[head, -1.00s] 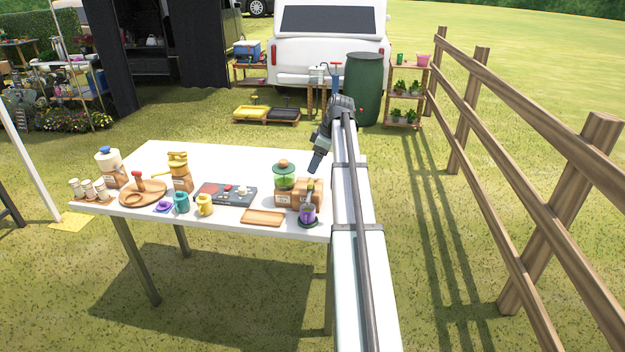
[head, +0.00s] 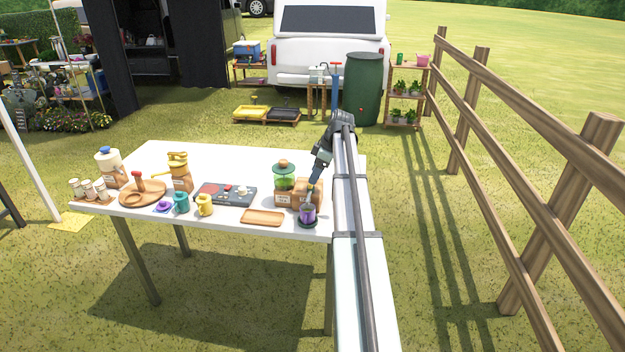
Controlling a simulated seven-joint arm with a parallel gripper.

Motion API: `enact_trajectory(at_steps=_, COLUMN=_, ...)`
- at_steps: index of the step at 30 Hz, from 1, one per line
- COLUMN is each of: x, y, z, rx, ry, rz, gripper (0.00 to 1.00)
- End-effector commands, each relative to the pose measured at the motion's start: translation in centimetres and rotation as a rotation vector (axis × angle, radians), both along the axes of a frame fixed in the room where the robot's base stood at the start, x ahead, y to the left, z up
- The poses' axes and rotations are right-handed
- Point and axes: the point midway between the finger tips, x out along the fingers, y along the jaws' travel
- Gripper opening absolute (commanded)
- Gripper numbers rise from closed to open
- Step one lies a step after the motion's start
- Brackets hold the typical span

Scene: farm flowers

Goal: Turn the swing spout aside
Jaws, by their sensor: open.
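A yellow fixture on a wooden block (head: 182,183) stands at the back left of the white table (head: 240,158). Its thin yellow spout (head: 163,173) sticks out to the left; I take this as the swing spout. My gripper (head: 314,188) is at the table's right end, well to the right of the spout. It points down, open, just above a small purple vessel on a dark base (head: 308,214). Its fingertips are small, and I cannot tell whether they touch the upright grey piece there.
A green-topped jar (head: 284,177) on a wooden block stands just left of my gripper. A dark panel (head: 228,194), a wooden tray (head: 263,217), a teal mug (head: 181,203) and a yellow mug (head: 205,206) lie between. A wooden fence (head: 520,150) runs at right.

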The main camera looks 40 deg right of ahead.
Motion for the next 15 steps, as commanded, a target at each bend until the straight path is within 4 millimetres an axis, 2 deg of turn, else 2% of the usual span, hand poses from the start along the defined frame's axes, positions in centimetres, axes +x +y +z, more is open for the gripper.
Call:
enact_trajectory(at_steps=6, x=0.7, y=0.7, z=-2.3, rx=0.001, ry=0.001, rz=0.000, gripper=0.68)
enact_trajectory(at_steps=15, x=0.9, y=0.9, z=-3.1, rx=-0.001, ry=-0.001, rz=0.000, gripper=0.68)
